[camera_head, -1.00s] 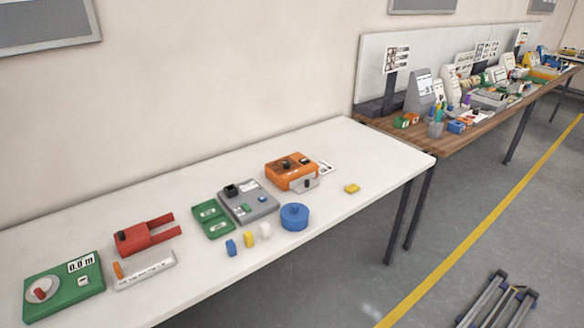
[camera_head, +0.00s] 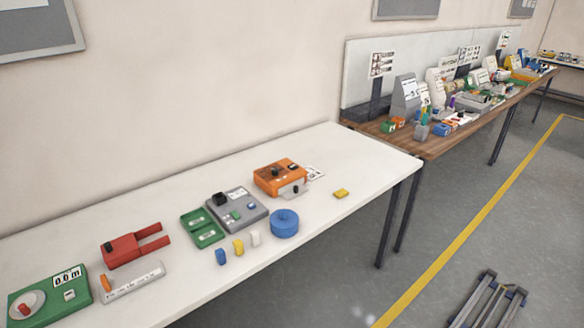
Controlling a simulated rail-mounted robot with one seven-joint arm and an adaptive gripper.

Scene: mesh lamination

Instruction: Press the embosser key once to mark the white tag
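No label marks any device as the embosser, so I cannot tell for certain which it is. A small white block (camera_head: 255,239) stands in front, beside a yellow block (camera_head: 238,246) and a blue block (camera_head: 221,257). My gripper is not in view.
A blue round dispenser (camera_head: 285,223), green tray (camera_head: 202,229), red forked tool (camera_head: 135,245), grey ruler-like bar (camera_head: 134,281) and green dial device (camera_head: 48,295) share the white table (camera_head: 365,165). A yellow piece (camera_head: 341,193) lies right. A crowded wooden table (camera_head: 440,143) stands beyond.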

